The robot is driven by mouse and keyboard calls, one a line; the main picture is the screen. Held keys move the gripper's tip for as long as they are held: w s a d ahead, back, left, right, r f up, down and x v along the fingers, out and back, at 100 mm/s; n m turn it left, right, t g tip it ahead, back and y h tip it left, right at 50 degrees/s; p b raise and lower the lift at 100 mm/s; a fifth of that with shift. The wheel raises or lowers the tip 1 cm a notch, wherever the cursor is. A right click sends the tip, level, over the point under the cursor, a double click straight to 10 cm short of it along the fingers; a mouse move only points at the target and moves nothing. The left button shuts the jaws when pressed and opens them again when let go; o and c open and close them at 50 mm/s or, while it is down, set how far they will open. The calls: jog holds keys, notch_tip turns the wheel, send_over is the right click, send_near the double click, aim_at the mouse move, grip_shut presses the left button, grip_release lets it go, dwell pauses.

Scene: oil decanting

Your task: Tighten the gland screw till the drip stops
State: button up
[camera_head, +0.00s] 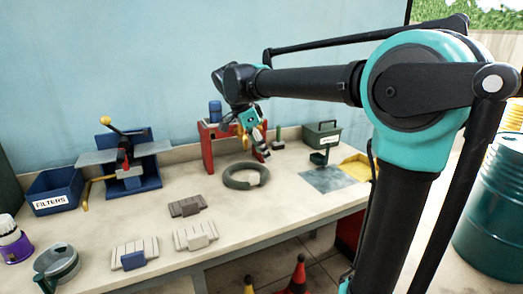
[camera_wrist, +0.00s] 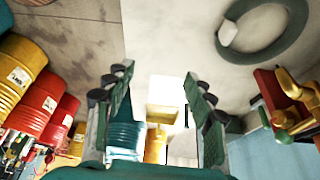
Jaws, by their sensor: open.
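My gripper (camera_head: 262,154) is open and empty in the head view, in front of the right part of a red stand (camera_head: 206,152) at the back of the workbench. Its two fingers also show apart in the wrist view (camera_wrist: 158,85). A brass tap-like fitting (camera_wrist: 292,86) sits beside the red stand (camera_wrist: 268,88) at the right of the wrist view, apart from my fingers. In the head view my gripper hides most of that fitting. I cannot make out the gland screw or any drip.
A dark ring-shaped hose (camera_head: 246,177) lies on the bench (camera_head: 105,215) in front of the stand. A blue press (camera_head: 135,180), a FILTERS bin (camera_head: 54,192), grey blocks (camera_head: 187,206) and a green box (camera_head: 322,135) stand around.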

jog(key=w+a+f+n+t+y, duration=0.4)
jog(key=w+a+f+n+y, duration=0.4)
jog(key=a+f+n+y, duration=0.35)
jog(key=w+d+r+n+t, duration=0.3)
jog(key=d+t, duration=0.3)
jog(key=d, duration=0.3)
jog(key=w+d+r+n+t, duration=0.3)
jog(key=d+r+t, duration=0.15)
jog(key=d, duration=0.55)
jog(key=x, duration=1.7)
jog(key=shift+a, duration=0.25)
jog(key=shift+s+f+m+t, duration=0.1)
jog(key=shift+f+m+t, duration=0.05)
jog(key=shift+m+t, duration=0.1)
jog(key=shift+c, duration=0.5)
